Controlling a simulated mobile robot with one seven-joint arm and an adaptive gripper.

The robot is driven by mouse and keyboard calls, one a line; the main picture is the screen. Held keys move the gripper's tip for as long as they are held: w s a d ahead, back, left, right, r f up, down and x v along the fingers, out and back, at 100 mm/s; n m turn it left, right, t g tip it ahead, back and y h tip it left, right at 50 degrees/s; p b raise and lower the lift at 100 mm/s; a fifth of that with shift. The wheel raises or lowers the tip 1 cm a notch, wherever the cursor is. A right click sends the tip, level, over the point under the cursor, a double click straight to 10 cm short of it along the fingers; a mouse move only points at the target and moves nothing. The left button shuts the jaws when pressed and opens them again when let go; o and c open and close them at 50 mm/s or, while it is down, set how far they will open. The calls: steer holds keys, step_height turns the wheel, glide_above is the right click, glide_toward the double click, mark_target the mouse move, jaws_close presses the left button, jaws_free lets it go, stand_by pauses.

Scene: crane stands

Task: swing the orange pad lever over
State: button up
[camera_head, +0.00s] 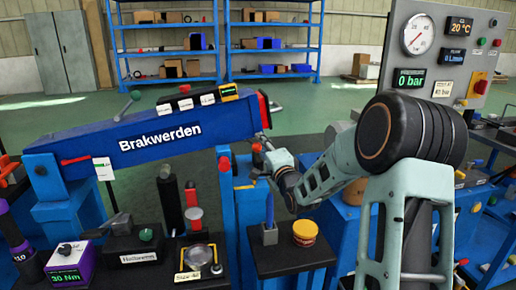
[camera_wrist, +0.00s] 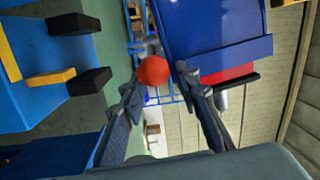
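A round orange-red knob (camera_wrist: 154,70), which looks like the end of the pad lever, shows in the wrist view between and just beyond my fingertips. My gripper (camera_wrist: 159,82) is open, with one finger on each side of the knob and space beside it. Contact cannot be made out. In the head view my gripper (camera_head: 262,158) is just below the red-capped right end of the blue Brakwerden beam (camera_head: 160,135). A small orange-red spot, likely the same knob (camera_head: 257,148), shows at the fingertips. The lever's shaft and pivot are mostly hidden.
A blue post (camera_head: 228,215) stands just left of my gripper. A dark stand (camera_head: 290,262) with an orange-topped jar (camera_head: 305,233) and a blue-handled tool lies below it. A bench with gauges and tools fills the lower left. A grey instrument panel (camera_head: 440,60) is at right.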

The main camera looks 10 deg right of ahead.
steer(key=shift+o, duration=1)
steer(key=shift+a+f, duration=0.15)
steer(key=shift+a, duration=0.25)
steer(key=shift+s, duration=0.15)
steer(key=s+d, duration=0.1)
steer(key=s, duration=1)
steer(key=shift+s+d+f, duration=0.3)
steer(key=shift+d+f, duration=0.1)
